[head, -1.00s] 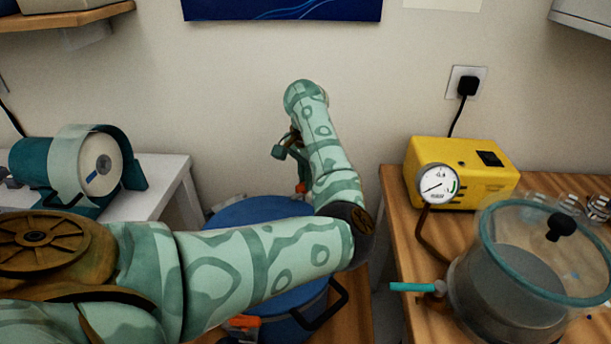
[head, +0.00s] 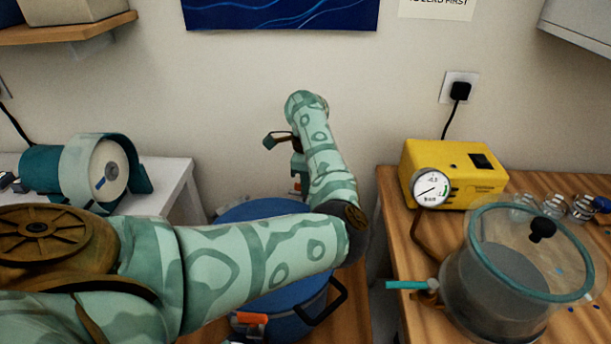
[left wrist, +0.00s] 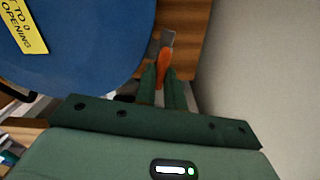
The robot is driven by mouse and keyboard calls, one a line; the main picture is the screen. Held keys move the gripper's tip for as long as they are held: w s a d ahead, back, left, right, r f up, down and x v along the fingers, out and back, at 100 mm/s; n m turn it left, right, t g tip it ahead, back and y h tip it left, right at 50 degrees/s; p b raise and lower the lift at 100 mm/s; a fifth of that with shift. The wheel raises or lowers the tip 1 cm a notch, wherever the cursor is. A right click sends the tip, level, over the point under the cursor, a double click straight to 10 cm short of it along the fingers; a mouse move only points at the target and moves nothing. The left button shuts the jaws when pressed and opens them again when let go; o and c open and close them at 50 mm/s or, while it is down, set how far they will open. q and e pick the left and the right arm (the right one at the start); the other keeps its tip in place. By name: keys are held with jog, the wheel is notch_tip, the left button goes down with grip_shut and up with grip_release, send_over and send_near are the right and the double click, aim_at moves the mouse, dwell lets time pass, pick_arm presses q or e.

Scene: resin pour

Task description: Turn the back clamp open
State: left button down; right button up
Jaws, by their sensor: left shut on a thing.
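The blue pot (head: 262,211) stands low in the middle of the head view, partly hidden behind my left arm. The back clamp's orange lever (left wrist: 163,66) shows in the left wrist view beside the blue lid (left wrist: 75,45), with a grey metal end beyond it. My left gripper (left wrist: 163,80) is shut on this lever, one green finger on each side. In the head view my left gripper (head: 298,168) is at the pot's back edge, mostly hidden by my forearm. The front clamp (head: 250,319) has an orange lever and sits at the pot's near side. My right gripper is out of view.
A yellow pump (head: 455,172) with a gauge and a clear chamber with a teal rim (head: 480,285) stand on the right wooden bench. A teal roller machine (head: 95,170) stands on the white table at left. The wall is close behind the pot.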

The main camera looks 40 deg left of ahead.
pick_arm(q)
jog(key=shift+r+m+p, duration=0.15)
jog(key=shift+m+p, duration=0.3)
jog(key=shift+m, duration=0.65)
jog(key=c, duration=1.5)
grip_release()
notch_tip(320, 180, up, 16)
jog(key=p, duration=0.5)
jog(key=shift+r, duration=0.1)
